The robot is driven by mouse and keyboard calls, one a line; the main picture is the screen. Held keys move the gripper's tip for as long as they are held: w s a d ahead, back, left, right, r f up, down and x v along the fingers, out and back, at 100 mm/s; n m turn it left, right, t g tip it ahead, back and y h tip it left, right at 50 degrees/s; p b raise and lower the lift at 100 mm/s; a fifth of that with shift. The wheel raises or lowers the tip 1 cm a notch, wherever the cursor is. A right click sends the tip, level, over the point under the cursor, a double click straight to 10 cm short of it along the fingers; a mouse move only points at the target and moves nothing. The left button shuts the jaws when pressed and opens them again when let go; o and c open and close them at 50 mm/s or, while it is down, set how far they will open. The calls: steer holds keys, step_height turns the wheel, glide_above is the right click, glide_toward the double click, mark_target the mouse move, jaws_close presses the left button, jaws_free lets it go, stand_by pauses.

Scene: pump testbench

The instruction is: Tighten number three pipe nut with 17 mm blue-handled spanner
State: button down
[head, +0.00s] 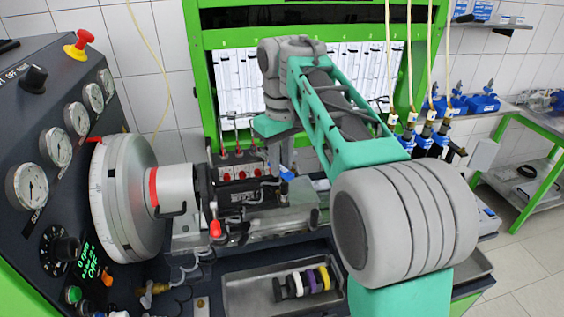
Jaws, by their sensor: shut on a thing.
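My gripper (286,168) points down beside the pump (238,190) on the bench, right of the pump's row of upright pipes. It is shut on a small blue piece (287,175), which looks like the handle of the blue-handled spanner. The spanner's jaw is too small and too hidden to make out. The pipe nuts sit along the pump's top, near the thin pipes (239,150) with red parts behind them. I cannot tell which nut is number three, or whether the spanner is around one.
A grey tray (236,294) at the front holds several rings or handles in black, white, purple and yellow (324,278). A large grey dial wheel (118,198) and gauge panel (50,110) stand at left. Injectors (425,135) with hoses stand at right. A green frame rises behind.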

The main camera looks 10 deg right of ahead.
steer(key=shift+w+a, duration=0.1)
steer(key=shift+w, duration=0.05)
steer(key=shift+w+a, duration=0.1)
steer(key=shift+w, duration=0.2)
steer(key=shift+w+a, duration=0.1)
steer(key=shift+w, duration=0.1)
stand_by(0.4)
steer(key=shift+w+a+p, duration=0.1)
steer(key=shift+w+p, duration=0.1)
steer(key=shift+p, duration=0.1)
steer(key=shift+s+a, duration=0.1)
steer(key=shift+a, duration=0.05)
stand_by(0.6)
